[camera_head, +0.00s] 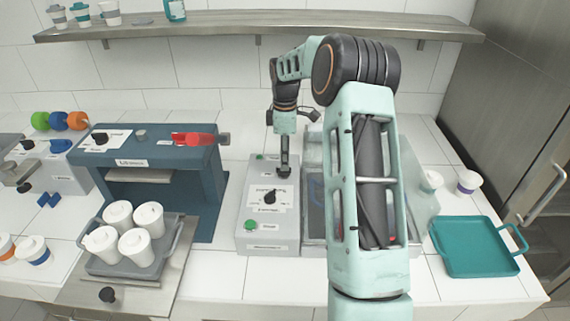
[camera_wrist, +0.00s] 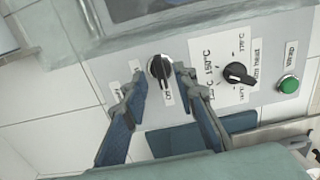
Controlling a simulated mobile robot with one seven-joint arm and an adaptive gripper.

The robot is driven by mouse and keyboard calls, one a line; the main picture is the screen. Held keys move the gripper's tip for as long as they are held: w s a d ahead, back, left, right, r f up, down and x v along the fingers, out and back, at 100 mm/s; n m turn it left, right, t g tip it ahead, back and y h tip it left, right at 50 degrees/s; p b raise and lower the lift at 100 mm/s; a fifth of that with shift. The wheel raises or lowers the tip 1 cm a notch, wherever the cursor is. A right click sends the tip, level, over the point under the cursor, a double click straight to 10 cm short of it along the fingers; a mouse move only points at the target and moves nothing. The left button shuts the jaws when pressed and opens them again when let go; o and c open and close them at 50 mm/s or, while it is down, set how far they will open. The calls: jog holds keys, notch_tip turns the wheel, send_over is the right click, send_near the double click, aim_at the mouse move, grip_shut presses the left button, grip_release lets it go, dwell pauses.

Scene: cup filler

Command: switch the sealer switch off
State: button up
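The sealer switch is a small black knob (camera_wrist: 160,68) on the light grey control panel, seen in the wrist view with a pale mark across it and small labels beside it. The labels are too small to read surely. My gripper (camera_wrist: 162,78) is open, with one finger on each side of the knob. A narrow gap seems to show at each finger; I cannot tell whether either touches. In the head view, my gripper (camera_head: 284,170) is low over the far part of the control box (camera_head: 268,232) and hides the switch.
A black temperature dial (camera_wrist: 237,73) and a green button (camera_wrist: 289,84) sit on the same panel. A blue machine (camera_head: 155,170) stands to the left, with a tray (camera_head: 178,250) of white cups before it. A teal tray (camera_head: 475,247) lies at the right.

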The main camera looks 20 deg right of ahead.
notch_tip(320, 180, up, 9)
jog(key=shift+r, duration=0.2)
dwell(0.4)
jog(key=shift+a, duration=0.1)
